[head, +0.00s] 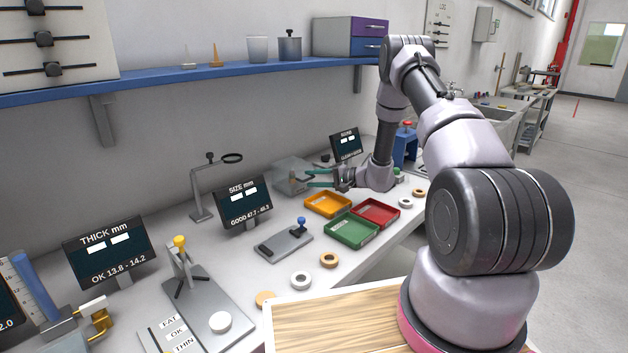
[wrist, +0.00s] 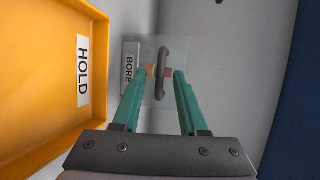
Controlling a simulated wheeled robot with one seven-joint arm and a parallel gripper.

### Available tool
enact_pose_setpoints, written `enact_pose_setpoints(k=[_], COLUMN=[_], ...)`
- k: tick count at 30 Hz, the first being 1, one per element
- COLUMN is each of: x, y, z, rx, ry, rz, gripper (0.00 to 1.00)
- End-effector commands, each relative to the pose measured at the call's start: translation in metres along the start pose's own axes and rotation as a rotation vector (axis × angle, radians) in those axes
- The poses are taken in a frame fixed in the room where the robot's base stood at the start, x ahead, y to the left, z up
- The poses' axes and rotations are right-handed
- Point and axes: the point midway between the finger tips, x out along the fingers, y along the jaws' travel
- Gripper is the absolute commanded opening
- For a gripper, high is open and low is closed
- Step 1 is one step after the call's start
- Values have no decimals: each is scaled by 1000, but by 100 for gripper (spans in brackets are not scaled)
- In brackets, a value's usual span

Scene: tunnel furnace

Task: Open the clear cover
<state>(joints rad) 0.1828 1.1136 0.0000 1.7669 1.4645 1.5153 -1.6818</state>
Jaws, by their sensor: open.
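The clear cover (head: 290,174) is a see-through box standing on the bench beneath the blue shelf. In the wrist view the clear cover (wrist: 178,48) shows a dark curved handle (wrist: 160,55) and a BORE label beside it. It looks closed. My gripper (head: 318,179) has green fingers and reaches towards the cover from the right. In the wrist view my gripper (wrist: 159,74) is open, with the handle lined up between its fingertips. I cannot tell whether the fingers touch the handle. What is inside the cover is hard to make out.
The orange tray (head: 327,205), marked HOLD in the wrist view, lies close in front of the cover. Red (head: 377,213) and green (head: 352,231) trays lie nearer. The size display (head: 245,202) stands left of the cover, the bore display (head: 346,146) behind it. The blue shelf (head: 200,82) runs above.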

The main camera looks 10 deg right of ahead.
Motion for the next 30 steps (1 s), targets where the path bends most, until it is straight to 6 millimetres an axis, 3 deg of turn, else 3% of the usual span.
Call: enact_pose_setpoints(k=[1, 2, 3, 5, 30], x=[0, 0, 0, 0, -1], y=[0, 0, 0, 0, 0], z=[0, 0, 0, 0, 0], rx=[0, 0, 0, 0, 0], ry=[0, 0, 0, 0, 0], rz=[0, 0, 0, 0, 1], gripper=[42, 35, 19, 0, 0])
